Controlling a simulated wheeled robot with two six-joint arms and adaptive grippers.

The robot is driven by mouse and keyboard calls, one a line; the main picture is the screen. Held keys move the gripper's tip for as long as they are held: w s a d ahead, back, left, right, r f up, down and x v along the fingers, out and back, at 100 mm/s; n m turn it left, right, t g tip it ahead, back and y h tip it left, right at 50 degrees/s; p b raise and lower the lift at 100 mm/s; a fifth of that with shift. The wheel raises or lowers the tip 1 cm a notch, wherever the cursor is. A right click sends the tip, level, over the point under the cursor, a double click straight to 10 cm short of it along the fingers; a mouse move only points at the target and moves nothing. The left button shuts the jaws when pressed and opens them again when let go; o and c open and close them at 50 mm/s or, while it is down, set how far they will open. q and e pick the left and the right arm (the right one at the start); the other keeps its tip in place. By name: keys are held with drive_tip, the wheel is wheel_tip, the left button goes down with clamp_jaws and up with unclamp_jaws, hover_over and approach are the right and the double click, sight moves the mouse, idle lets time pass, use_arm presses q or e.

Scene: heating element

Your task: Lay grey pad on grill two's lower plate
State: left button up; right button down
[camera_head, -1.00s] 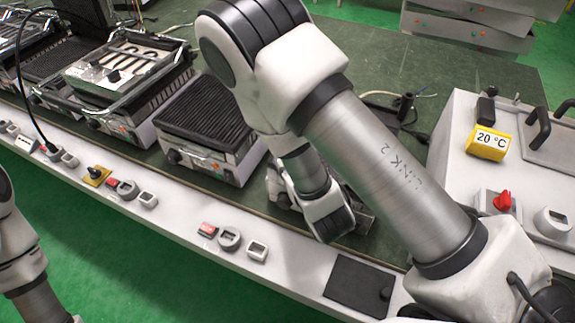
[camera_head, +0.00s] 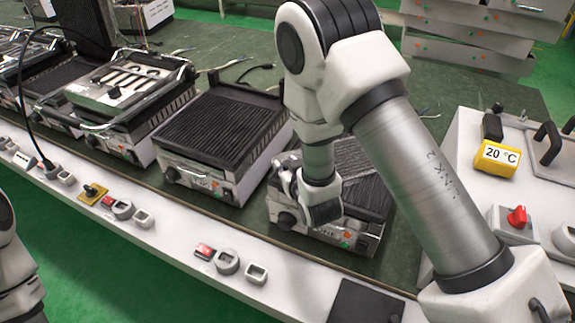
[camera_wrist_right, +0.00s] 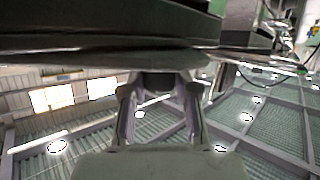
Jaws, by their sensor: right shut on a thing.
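My right gripper (camera_head: 284,178) is low at the left front of the ribbed grill (camera_head: 365,190) at the right end of the row, partly hidden by its own wrist. It is shut on a dark thing (camera_wrist_right: 160,84) that shows between the fingertips in the right wrist view. I take this for the grey pad, but its outline is mostly hidden. An open ribbed grill (camera_head: 222,122) stands left of it, with its bare lower plate showing. I cannot tell from the pictures which one is grill two. My left gripper is out of view.
A grill (camera_head: 125,85) with heating elements stands further left. The bench's front ledge (camera_head: 185,237) carries switches and a black square (camera_head: 362,303). At the right is a white unit with a yellow 20 °C display (camera_head: 497,158). My right arm crosses the right half.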

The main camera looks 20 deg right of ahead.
drive_tip(key=c, duration=0.9)
unclamp_jaws()
